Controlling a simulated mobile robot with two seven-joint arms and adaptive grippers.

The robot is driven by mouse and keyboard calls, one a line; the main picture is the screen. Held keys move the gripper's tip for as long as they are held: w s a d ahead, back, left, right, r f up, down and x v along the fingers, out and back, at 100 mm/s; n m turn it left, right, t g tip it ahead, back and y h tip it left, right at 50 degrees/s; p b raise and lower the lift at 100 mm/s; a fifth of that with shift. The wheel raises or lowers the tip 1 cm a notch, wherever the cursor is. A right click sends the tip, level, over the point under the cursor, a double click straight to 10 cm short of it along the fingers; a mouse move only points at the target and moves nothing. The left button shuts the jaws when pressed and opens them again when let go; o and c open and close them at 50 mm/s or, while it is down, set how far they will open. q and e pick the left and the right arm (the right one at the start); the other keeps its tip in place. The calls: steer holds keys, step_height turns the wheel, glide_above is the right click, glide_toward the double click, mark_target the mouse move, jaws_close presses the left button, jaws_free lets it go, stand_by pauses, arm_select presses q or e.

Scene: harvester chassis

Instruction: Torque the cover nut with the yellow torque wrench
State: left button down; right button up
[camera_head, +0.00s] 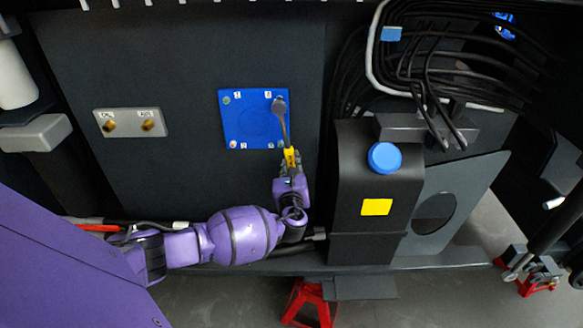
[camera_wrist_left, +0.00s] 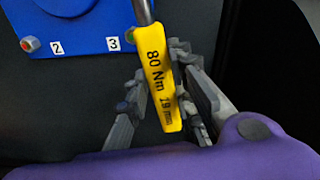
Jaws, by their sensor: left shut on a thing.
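The blue square cover (camera_head: 253,122) is on the dark chassis wall, with a nut near each corner and small number labels. The yellow torque wrench (camera_head: 284,130) has its grey head over the cover's top right corner, hiding the nut there. Whether the head is seated on that nut cannot be told. My left gripper (camera_head: 290,168) is shut on the yellow handle, below the cover. In the left wrist view the handle (camera_wrist_left: 160,75) reads 80 Nm and 19 mm between the fingers. That view also shows the nuts by label 2 (camera_wrist_left: 31,44) and label 3 (camera_wrist_left: 130,34).
A black tank (camera_head: 352,215) with a blue cap (camera_head: 384,157) stands close right of my left gripper. Black hoses (camera_head: 440,70) hang at the upper right. A plate with two brass fittings (camera_head: 130,123) is at the left. A red jack stand (camera_head: 309,302) is below.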

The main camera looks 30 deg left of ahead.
arm_select(q)
steer(key=shift+w+a+r, duration=0.1)
steer(key=shift+w+a, duration=0.25)
steer(key=shift+w, duration=0.25)
arm_select(e)
steer(key=shift+s+f, duration=0.25)
steer(key=shift+f, duration=0.05)
arm_select(q)
steer(key=shift+w+a, duration=0.1)
steer(key=shift+w, duration=0.05)
steer(key=shift+s+a+m+p, duration=0.25)
steer(key=shift+s+a+m, duration=0.15)
steer(key=shift+a, duration=0.25)
steer(key=shift+s+a+m+p, duration=0.25)
steer(key=shift+s+a+m, duration=0.15)
steer(key=shift+a, duration=0.2)
arm_select(e)
steer(key=shift+w+r, duration=0.8)
steer(key=shift+r, duration=0.3)
